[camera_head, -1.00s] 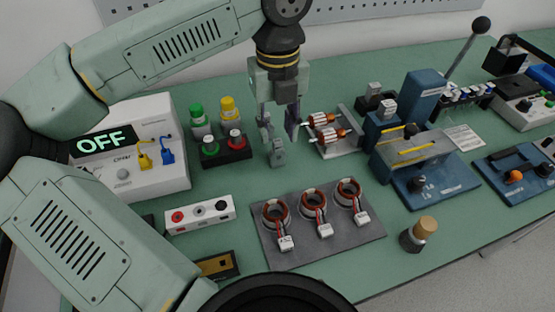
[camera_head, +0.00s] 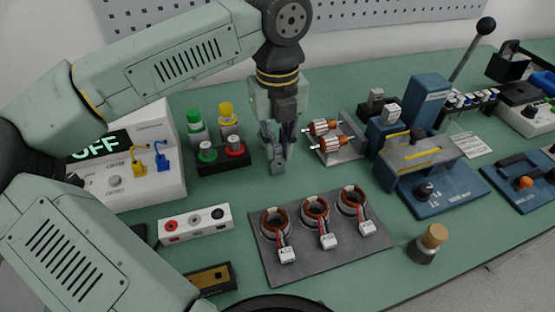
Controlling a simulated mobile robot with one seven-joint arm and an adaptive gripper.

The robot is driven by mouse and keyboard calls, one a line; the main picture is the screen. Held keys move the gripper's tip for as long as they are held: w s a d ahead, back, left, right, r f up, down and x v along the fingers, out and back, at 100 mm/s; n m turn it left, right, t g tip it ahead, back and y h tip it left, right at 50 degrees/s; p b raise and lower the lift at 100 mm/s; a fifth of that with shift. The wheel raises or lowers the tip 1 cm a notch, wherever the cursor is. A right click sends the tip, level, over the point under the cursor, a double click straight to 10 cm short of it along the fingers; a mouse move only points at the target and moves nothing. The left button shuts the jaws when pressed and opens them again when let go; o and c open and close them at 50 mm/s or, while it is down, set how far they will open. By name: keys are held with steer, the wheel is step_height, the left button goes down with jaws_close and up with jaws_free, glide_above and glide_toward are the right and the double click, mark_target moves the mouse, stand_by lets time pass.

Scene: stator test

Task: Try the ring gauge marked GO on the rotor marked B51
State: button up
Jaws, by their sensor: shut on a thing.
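My gripper (camera_head: 278,158) points straight down over the bench, left of the rotors. Its fingers are closed on a small grey piece (camera_head: 278,168), which is partly hidden by them. I cannot tell if this piece is a ring gauge, and no GO mark can be read. I cannot tell whether it still touches the bench. Two copper-coloured rotors, a far one (camera_head: 322,127) and a near one (camera_head: 329,143), lie on a grey rack (camera_head: 350,151) just right of my gripper. Their marks are too small to read, so I cannot tell which is B51.
A black stand (camera_head: 222,164) with round green and red tops is left of my gripper. Three wound stators lie on a grey mat (camera_head: 290,275) in front. A blue fixture (camera_head: 430,185) and a wooden-topped cylinder (camera_head: 427,243) are at right. Green bench shows between them.

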mark_target(277, 147)
jaws_close()
steer(key=shift+r+p, duration=0.6)
steer(key=shift+r, duration=0.95)
